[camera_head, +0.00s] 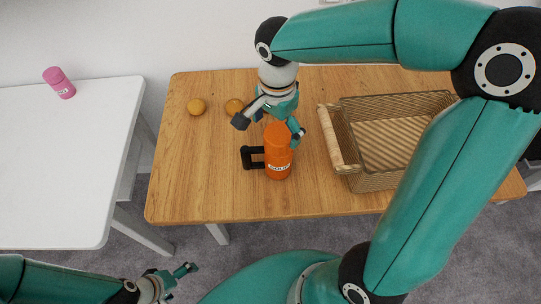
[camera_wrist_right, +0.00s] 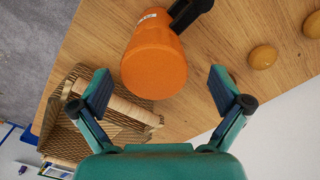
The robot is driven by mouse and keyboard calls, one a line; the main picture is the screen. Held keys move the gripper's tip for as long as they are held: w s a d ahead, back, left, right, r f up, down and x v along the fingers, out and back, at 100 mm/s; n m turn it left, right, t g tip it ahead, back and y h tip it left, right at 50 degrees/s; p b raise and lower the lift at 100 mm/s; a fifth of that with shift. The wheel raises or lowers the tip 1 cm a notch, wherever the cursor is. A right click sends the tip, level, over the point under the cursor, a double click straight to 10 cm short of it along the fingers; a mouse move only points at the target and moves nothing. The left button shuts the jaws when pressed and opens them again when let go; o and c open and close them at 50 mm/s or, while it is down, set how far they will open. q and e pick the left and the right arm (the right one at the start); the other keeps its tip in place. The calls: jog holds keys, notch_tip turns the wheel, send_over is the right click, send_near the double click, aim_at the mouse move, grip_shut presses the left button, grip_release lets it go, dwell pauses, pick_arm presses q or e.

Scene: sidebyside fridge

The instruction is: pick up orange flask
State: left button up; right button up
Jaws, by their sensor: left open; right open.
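The orange flask (camera_head: 278,160) stands upright on the wooden table, with a black handle on its left side and a white label. My right gripper (camera_head: 268,128) is open just behind and above the flask, its fingers apart on either side of the flask's top. In the right wrist view the flask (camera_wrist_right: 155,62) lies ahead of and between the open fingertips of my right gripper (camera_wrist_right: 158,90), and nothing is held. My left gripper (camera_head: 186,280) is open and empty at the bottom left, low in front of the tables and far from the flask.
A wire basket (camera_head: 378,181) stands right of the flask, with a wooden rolling pin-like piece (camera_head: 338,140) at its left side. A white table (camera_head: 60,170) holds a pink flask (camera_head: 60,83). The wooden table's front left is clear.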

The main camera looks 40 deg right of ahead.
aim_at(267, 154)
jog(key=shift+s+f+p, duration=0.2)
jog(key=shift+f+p, duration=0.1)
jog(key=shift+f, duration=2.75)
jog(key=c, duration=1.8)
jog(key=shift+o, duration=0.2)
jog(key=shift+r, duration=0.15)
